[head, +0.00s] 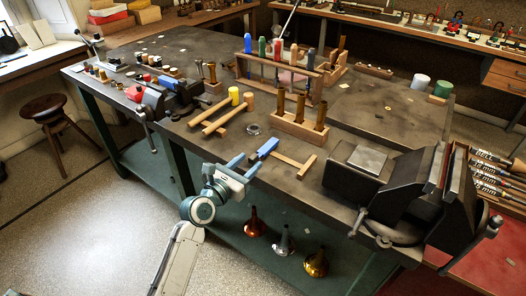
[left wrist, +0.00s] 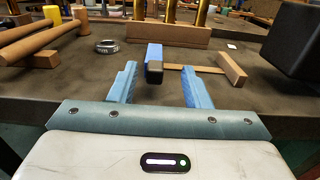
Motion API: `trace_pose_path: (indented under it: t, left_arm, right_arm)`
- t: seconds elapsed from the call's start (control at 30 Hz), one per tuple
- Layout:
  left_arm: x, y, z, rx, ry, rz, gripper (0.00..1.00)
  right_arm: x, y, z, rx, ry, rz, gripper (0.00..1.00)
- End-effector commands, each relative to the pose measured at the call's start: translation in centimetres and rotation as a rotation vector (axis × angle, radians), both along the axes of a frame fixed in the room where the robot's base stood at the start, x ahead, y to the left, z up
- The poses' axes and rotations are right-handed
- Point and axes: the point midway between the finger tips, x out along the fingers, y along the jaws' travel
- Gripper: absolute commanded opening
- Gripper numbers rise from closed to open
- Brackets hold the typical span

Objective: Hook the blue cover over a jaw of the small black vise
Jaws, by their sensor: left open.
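A blue cover (head: 267,147) lies near the front edge of the dark workbench, beside a wooden T-shaped piece. In the left wrist view the blue cover (left wrist: 154,58) shows end-on, with a dark near end, between and just beyond the fingertips. My left gripper (head: 246,164) is open and empty at the bench's front edge, pointing at the cover; its two pale blue fingers (left wrist: 159,72) are apart. The small black vise (head: 183,97) stands at the left of the bench, with a blue piece near its back. My right gripper is not in view.
A wooden block with brass tubes (head: 299,127) stands behind the cover. Wooden mallets (head: 219,117) and a metal ring (head: 253,129) lie to its left. A large black vise (head: 400,190) fills the right front. Horn bells (head: 284,239) stand on the lower shelf.

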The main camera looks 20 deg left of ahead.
Motion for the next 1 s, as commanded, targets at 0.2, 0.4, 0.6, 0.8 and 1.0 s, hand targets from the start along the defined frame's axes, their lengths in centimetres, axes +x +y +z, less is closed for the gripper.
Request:
trace_pose_path:
  t: [0.2, 0.4, 0.6, 0.8, 1.0]
  left_arm:
    - [2.7, -0.5, -0.2, -0.001, 0.0, 0.0, 0.44]
    - [4.9, -1.2, -0.3, -0.001, 0.001, 0.002, 0.44]
    - [5.1, -1.3, -0.4, 0.002, 0.002, 0.002, 0.44]
    - [5.1, -1.3, -0.4, 0.002, 0.002, 0.002, 0.18]
    - [5.1, -1.3, -0.4, 0.001, 0.001, 0.002, 0.0]
  right_arm:
    - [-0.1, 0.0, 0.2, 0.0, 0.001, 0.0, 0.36]
    - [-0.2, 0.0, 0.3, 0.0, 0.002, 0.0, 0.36]
    - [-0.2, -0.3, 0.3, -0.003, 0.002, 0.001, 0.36]
    - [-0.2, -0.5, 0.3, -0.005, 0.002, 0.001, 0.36]
    - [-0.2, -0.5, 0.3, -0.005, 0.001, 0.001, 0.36]
